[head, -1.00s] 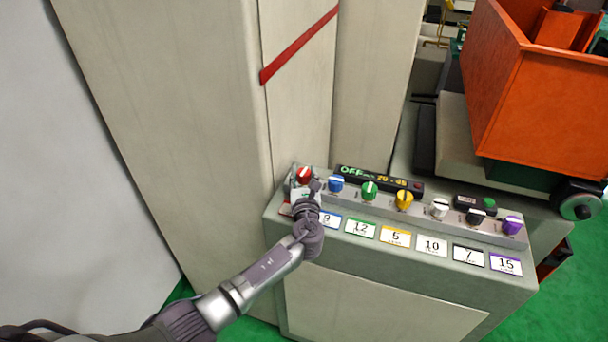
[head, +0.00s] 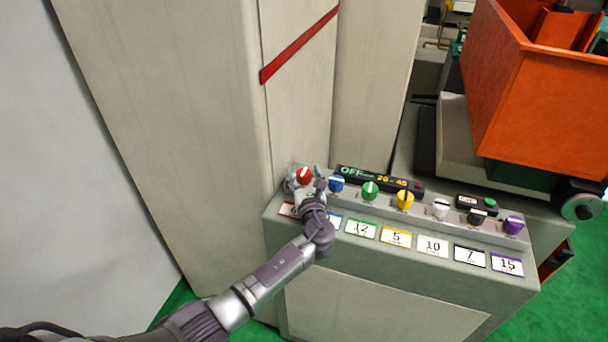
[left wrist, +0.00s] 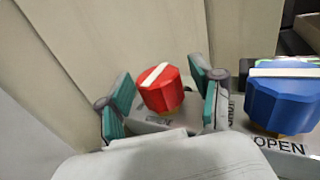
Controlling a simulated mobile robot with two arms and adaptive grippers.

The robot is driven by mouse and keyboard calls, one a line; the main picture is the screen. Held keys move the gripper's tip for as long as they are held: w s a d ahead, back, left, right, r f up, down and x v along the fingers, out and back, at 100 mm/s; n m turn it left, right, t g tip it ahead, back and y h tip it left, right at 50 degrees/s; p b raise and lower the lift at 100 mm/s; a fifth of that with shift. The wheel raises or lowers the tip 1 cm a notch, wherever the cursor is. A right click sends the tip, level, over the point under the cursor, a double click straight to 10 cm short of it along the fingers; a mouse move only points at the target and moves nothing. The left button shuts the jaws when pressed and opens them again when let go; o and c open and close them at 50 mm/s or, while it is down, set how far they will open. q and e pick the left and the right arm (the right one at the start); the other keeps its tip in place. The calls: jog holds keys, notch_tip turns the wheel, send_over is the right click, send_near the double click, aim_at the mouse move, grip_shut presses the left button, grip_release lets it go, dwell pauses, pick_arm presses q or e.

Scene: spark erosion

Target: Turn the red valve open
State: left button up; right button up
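The red valve (head: 304,175) is a red knob with a white stripe, at the left end of a row of coloured knobs on a grey panel. In the left wrist view the red valve (left wrist: 161,88) stands between the two teal finger pads, with its stripe slanting up to the right. My left gripper (head: 304,180) is at the valve; in the left wrist view the left gripper (left wrist: 164,105) is open around it, with gaps visible on both sides. The label under the valve is partly hidden. My right gripper is not in view.
A blue knob (left wrist: 282,98) sits close to the right of the left gripper, with "OPEN" lettering below. Green (head: 370,190), yellow (head: 404,200) and further knobs continue right. A dark display (head: 365,178) lies behind. A tall beige cabinet (head: 190,110) stands at left.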

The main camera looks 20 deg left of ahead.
pick_arm(q)
jog(key=v, duration=1.2)
dwell(0.3)
